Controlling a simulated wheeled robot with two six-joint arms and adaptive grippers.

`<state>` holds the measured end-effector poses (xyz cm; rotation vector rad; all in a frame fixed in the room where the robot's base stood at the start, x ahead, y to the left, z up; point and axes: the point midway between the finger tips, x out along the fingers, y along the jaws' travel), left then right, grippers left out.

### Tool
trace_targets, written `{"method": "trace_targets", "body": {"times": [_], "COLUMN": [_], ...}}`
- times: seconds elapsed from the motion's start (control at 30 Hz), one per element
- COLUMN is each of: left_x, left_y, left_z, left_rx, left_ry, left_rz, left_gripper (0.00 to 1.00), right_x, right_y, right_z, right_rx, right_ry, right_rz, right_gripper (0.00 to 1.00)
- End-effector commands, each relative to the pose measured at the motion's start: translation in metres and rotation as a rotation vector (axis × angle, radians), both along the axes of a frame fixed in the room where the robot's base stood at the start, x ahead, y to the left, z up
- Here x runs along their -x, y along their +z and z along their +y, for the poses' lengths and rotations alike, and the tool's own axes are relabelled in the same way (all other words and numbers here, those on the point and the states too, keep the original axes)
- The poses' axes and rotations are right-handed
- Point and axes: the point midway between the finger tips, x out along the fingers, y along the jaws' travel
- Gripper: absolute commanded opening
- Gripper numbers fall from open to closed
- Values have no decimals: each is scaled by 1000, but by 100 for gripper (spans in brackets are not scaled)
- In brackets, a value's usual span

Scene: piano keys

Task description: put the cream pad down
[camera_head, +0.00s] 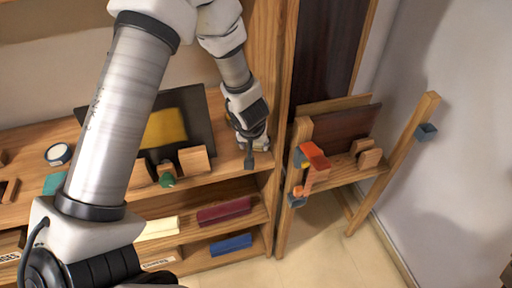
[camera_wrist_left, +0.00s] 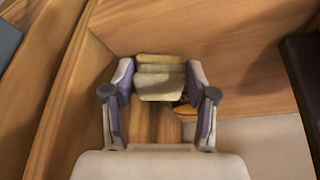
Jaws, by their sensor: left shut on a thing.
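My left gripper (camera_head: 254,150) is at the right end of the upper shelf, beside the wooden upright. In the left wrist view the gripper (camera_wrist_left: 160,95) has its two purple-sided fingers on either side of a cream pad (camera_wrist_left: 160,85) and is shut on it. Pale, layered edges show at the pad's far side. In the head view the gripper hides the held pad. My right gripper is not in view.
A cream-yellow block (camera_head: 158,228), a maroon block (camera_head: 223,210) and a blue block (camera_head: 231,243) lie on the lower shelves. A dark panel (camera_head: 199,113) with a yellow patch stands behind. A wooden stand (camera_head: 340,174) is at the right.

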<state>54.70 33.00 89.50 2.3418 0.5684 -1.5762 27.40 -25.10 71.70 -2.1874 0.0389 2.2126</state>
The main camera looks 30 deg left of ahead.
Motion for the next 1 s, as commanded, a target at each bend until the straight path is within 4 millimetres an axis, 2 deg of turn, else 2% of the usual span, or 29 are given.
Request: {"method": "trace_targets", "body": {"times": [0.03, 0.23, 0.4, 0.43, 0.47, 0.5, 0.77, 0.9, 1.0], "left_x": [1, 2, 2, 1, 1, 1, 1, 1, 7], "left_y": [-5, -2, -8, -7, -6, -6, -6, -10, 18], "left_z": [-1, -1, 0, 0, -1, -1, 0, 0, -4], "left_rx": [2, 2, 2, 2, 2, 2, 2, 2, 1], "left_ry": [0, 0, -1, -1, 0, 0, 0, 1, -1], "left_rz": [4, 4, 5, 5, 4, 4, 4, 2, 2], "left_gripper": [3, 3, 3, 66, 77, 81, 81, 81, 81], "right_x": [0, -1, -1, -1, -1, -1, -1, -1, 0], "right_y": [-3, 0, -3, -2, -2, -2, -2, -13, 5], "right_z": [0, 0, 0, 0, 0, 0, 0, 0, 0], "right_rx": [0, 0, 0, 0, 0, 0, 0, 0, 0], "right_ry": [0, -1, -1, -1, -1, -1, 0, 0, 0], "right_rz": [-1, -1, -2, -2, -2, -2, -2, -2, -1], "right_gripper": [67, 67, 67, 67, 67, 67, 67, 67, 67]}}
